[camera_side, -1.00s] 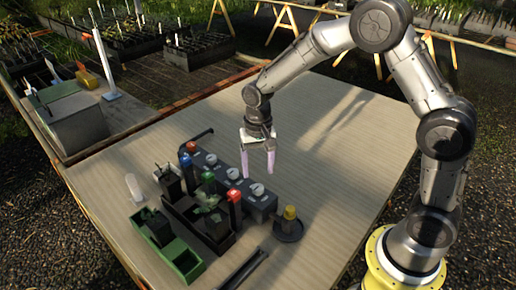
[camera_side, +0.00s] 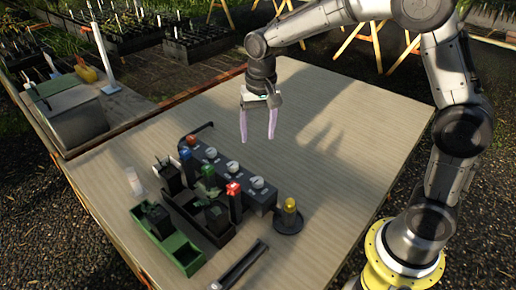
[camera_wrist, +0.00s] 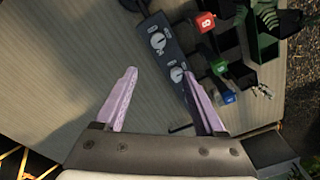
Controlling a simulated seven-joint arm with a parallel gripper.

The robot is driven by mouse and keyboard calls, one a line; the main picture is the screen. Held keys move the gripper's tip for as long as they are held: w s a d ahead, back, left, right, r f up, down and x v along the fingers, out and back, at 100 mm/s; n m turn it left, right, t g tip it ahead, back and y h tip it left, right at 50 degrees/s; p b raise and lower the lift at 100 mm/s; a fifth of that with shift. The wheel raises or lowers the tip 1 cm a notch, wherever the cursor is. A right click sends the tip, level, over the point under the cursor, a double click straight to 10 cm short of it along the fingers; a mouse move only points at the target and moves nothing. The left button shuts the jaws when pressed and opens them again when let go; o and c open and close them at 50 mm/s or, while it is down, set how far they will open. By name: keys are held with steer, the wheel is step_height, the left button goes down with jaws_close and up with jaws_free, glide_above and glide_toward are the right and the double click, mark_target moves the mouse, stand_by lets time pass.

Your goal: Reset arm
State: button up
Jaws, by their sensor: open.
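My gripper (camera_side: 258,122) hangs above the wooden table (camera_side: 345,130), behind and clear of the dark control box (camera_side: 228,170) with its white dials. Its two pale purple fingers are spread wide with nothing between them. In the wrist view my gripper (camera_wrist: 165,100) also shows open, with the table and part of the control box (camera_wrist: 160,42) below; the right finger overlaps the box in the picture without clear contact.
Red (camera_side: 233,188), blue (camera_side: 185,153) and green (camera_side: 207,170) capped tubes stand by the box. A green tray (camera_side: 187,260), a dark crate (camera_side: 222,238), a yellow-topped piece on a dark dish (camera_side: 290,207) and a dark rail (camera_side: 240,265) lie nearer. The table's right half is clear.

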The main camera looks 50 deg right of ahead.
steer(key=s+d+r+n+t, duration=0.15)
steer(key=s+r+t, duration=0.25)
steer(key=s+r, duration=0.8)
steer(key=s+f+n, duration=0.2)
steer(key=s, duration=0.4)
steer(key=s+f+n+t, duration=0.1)
steer(key=s+f+n, duration=0.1)
steer(key=s, duration=0.4)
steer(key=shift+s+d+f+n, duration=0.15)
steer(key=shift+s+d+n, duration=0.25)
steer(key=shift+n, duration=0.35)
